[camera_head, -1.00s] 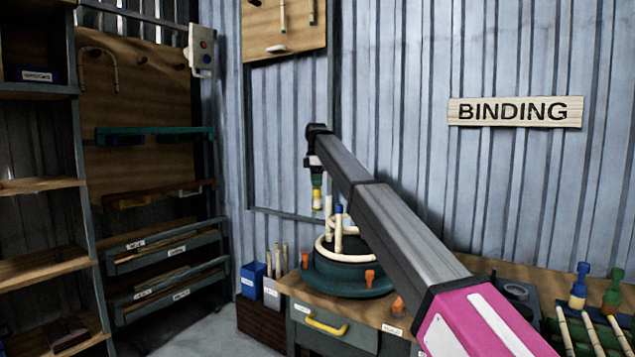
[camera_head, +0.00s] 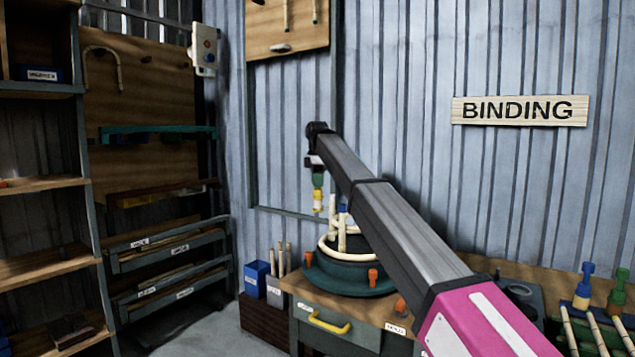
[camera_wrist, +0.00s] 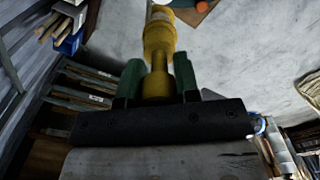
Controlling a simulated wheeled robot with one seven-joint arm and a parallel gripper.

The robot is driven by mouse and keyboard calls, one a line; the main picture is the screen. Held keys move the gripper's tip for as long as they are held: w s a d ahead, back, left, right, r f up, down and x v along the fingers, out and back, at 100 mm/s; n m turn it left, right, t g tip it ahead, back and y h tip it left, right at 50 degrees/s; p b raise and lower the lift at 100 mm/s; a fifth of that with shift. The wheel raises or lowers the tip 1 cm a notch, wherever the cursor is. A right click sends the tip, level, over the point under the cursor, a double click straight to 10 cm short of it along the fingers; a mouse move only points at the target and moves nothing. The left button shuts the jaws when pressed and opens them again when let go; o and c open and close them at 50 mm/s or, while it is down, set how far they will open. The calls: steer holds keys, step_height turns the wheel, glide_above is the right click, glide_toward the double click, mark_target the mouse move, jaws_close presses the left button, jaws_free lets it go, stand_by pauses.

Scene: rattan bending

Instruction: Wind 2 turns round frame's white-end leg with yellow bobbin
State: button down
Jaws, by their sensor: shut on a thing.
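My gripper (camera_head: 318,182) is shut on the yellow bobbin (camera_head: 318,201), which hangs upright below it. In the wrist view the green fingers of my gripper (camera_wrist: 158,80) close on both sides of the yellow bobbin (camera_wrist: 159,42). The frame (camera_head: 330,246) is a pale rattan ring with upright legs on a dark green round stand (camera_head: 340,276). One pale leg (camera_head: 332,208) rises just right of the bobbin, apart from it in the picture. Another leg has a blue end (camera_head: 343,208). My arm hides the frame's right side. I cannot make out any wound turns.
The stand sits on a wooden bench with orange pegs (camera_head: 373,275) around it. Blue and green bobbins (camera_head: 582,286) stand at the right. A blue bin (camera_head: 256,278) is left of the bench. The corrugated wall is behind; open floor lies at the left.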

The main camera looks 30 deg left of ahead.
steer(key=shift+r, duration=0.1)
steer(key=shift+r, duration=5.45)
steer(key=shift+s, duration=0.1)
